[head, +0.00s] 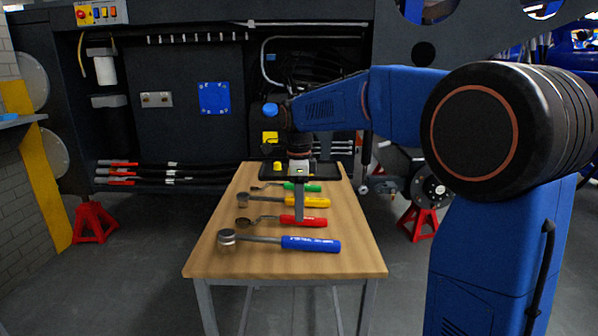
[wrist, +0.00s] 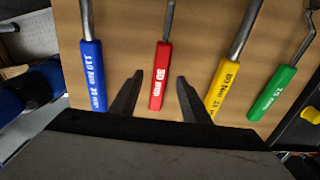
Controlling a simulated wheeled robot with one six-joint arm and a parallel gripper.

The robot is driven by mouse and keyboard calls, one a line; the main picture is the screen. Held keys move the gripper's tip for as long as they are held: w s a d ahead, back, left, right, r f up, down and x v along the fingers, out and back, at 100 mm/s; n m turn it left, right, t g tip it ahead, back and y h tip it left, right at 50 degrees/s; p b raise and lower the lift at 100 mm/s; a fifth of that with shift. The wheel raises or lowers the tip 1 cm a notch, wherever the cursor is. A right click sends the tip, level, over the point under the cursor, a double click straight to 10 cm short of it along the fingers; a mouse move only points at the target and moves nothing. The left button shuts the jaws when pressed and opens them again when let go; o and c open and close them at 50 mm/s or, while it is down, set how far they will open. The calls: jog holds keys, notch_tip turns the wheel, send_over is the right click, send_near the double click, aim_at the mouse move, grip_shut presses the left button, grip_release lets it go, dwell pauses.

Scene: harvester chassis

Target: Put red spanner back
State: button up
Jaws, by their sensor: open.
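The red spanner (head: 301,220) lies on the wooden table (head: 230,263), its red handle toward the right and its metal head toward the left. In the wrist view the red handle (wrist: 160,76) points toward my gripper. My gripper (head: 299,215) is over the table at the red handle. In the wrist view its open fingers (wrist: 157,92) stand to either side of the handle's lower end, with a gap on both sides. I cannot tell the exact height of the fingers over the handle. Nothing is held.
A blue-handled spanner (head: 311,244) lies nearer the front, a yellow-handled one (head: 307,201) just behind the red, and a green-handled one (head: 302,187) farther back. The dark harvester chassis (head: 215,130) stands behind the table. Red stands (head: 94,222) are on the floor.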

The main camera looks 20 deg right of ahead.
notch_tip(320, 180, up, 15)
dwell(0.4)
jog(key=shift+f, duration=0.1)
jog(key=s+d+f+n+t, duration=0.2)
jog(key=s+f+n, duration=0.8)
jog(key=s, duration=0.6)
jog(key=s+d+f+n+t, duration=0.2)
jog(key=s+d+f+n, duration=0.3)
jog(key=s+f+n, duration=0.6)
jog(key=s+f, duration=0.2)
jog(key=s, duration=0.4)
jog(key=shift+s+f+t, duration=0.2)
jog(key=shift+f+t, duration=0.05)
jog(key=shift+t, duration=0.15)
